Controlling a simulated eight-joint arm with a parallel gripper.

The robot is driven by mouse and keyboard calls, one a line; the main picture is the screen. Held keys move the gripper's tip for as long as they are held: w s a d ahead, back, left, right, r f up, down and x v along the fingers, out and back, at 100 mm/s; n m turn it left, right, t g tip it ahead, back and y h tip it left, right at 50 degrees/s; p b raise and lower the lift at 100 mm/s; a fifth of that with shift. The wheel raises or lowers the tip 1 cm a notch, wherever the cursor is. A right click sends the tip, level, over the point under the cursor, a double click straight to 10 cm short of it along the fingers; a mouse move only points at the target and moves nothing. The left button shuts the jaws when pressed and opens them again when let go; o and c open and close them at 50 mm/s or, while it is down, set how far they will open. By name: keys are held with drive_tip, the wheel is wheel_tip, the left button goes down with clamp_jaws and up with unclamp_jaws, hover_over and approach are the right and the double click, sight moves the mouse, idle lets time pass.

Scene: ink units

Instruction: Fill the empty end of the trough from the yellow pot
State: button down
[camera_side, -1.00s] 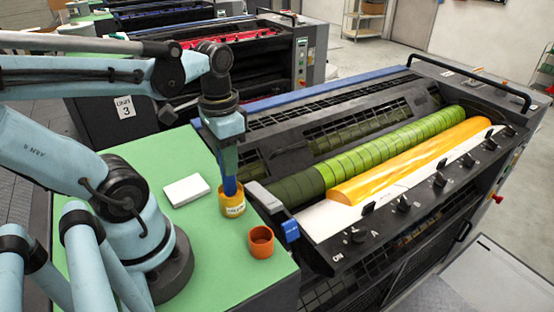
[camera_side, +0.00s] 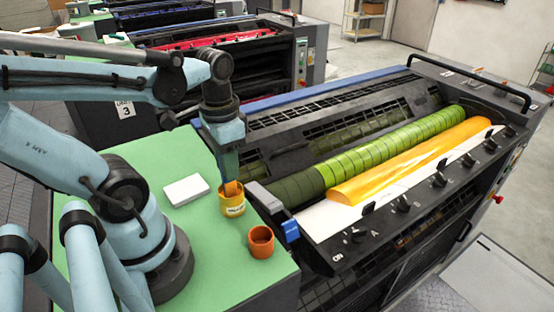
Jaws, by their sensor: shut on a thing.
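The yellow pot (camera_side: 232,209) stands on the green bench top near its right edge. My gripper (camera_side: 229,172) is above the pot, shut on a flat tool. The tool's lower part (camera_side: 233,189) looks orange and is at the pot's mouth; I cannot tell how far its tip is inside. The ink trough on the press holds a long yellow-orange ink mass (camera_side: 420,160) over its middle and far right. The trough's near left end (camera_side: 312,222) is bare and white. The roller (camera_side: 390,146) behind it is bright green, darker at its left end.
An orange cup (camera_side: 261,242) stands in front of the yellow pot. A white block (camera_side: 186,190) lies on the green bench (camera_side: 150,156) to its left. A blue-tipped lever (camera_side: 290,230) juts out between bench and trough. Black keys (camera_side: 403,204) line the trough's front.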

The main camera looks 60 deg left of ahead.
drive_tip(key=shift+r, duration=3.7)
drive_tip(key=shift+w+m, duration=0.5)
drive_tip(key=shift+w, duration=0.1)
drive_tip(key=w+d+f+m, duration=0.3)
drive_tip(key=w+f+m, duration=0.1)
drive_tip(key=w+m, duration=0.55)
drive_tip(key=w+d+f+m, duration=0.3)
drive_tip(key=w+f+m, duration=0.1)
drive_tip(key=w+m, duration=0.5)
wheel_tip(320, 180, down, 10)
drive_tip(key=n, duration=0.1)
drive_tip(key=shift+w, duration=0.3)
drive_tip(key=shift+f+n, duration=0.25)
drive_tip(key=shift+f, duration=0.1)
wheel_tip(320, 180, up, 11)
drive_tip(key=shift+f, duration=0.15)
